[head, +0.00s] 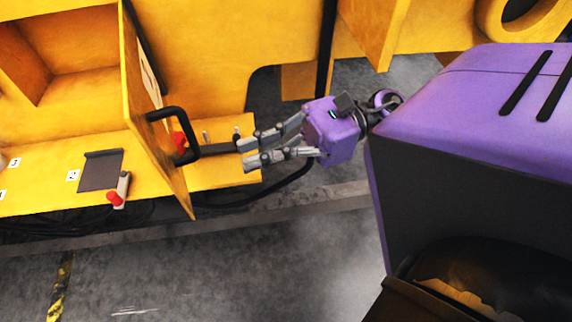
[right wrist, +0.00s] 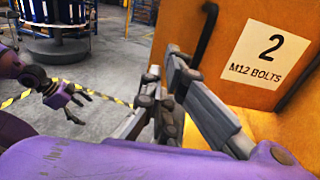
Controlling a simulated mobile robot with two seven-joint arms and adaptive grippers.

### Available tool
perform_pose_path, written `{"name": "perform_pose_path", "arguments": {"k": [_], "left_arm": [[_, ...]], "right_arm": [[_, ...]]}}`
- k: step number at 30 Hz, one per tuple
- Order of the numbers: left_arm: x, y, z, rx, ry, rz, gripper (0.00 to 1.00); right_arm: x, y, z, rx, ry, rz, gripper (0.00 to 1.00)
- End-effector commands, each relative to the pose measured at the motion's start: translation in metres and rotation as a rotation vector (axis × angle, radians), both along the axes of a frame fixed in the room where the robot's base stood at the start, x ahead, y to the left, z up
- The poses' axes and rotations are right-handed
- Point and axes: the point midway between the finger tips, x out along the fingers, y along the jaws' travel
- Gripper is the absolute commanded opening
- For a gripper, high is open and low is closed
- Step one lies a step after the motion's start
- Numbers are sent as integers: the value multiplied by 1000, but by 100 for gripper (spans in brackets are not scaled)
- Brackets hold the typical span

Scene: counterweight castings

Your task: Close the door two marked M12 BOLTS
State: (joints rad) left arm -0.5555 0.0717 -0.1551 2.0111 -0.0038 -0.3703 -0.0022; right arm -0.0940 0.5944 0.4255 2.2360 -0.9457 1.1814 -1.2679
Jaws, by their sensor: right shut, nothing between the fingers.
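The yellow door (head: 150,150) stands open, seen nearly edge-on in the head view, with a black handle (head: 178,135) on it. In the right wrist view a white label on the door (right wrist: 240,90) reads "2 M12 BOLTS". My right gripper (head: 244,154) is to the right of the door, on its labelled side, shut and empty. A gap shows between its fingertips and the handle in the head view. My left gripper (right wrist: 76,106) shows small at the left of the right wrist view, its fingers spread apart; the head view does not show it.
An open yellow compartment (head: 85,45) lies left of the door. On its ledge are a dark plate (head: 101,170), a "2" tag (head: 73,175) and a red-knobbed latch (head: 119,192). Black cables run under the ledge. The grey floor in front (head: 200,270) is clear.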

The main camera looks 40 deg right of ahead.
Motion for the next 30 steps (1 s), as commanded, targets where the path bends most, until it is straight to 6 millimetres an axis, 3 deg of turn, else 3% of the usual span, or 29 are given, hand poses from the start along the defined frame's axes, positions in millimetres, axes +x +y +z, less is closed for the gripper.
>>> {"name": "perform_pose_path", "arguments": {"k": [6,13,19,30], "left_arm": [[4,2,19,-1,-18,7,97],[3,4,27,-1,-21,9,97],[4,0,29,-6,-19,4,97],[4,-1,28,-7,-15,2,97]], "right_arm": [[17,46,7,5,-10,3,0],[29,79,6,6,-6,0,0],[33,90,3,4,-1,1,0],[33,91,1,4,2,0,0]]}}
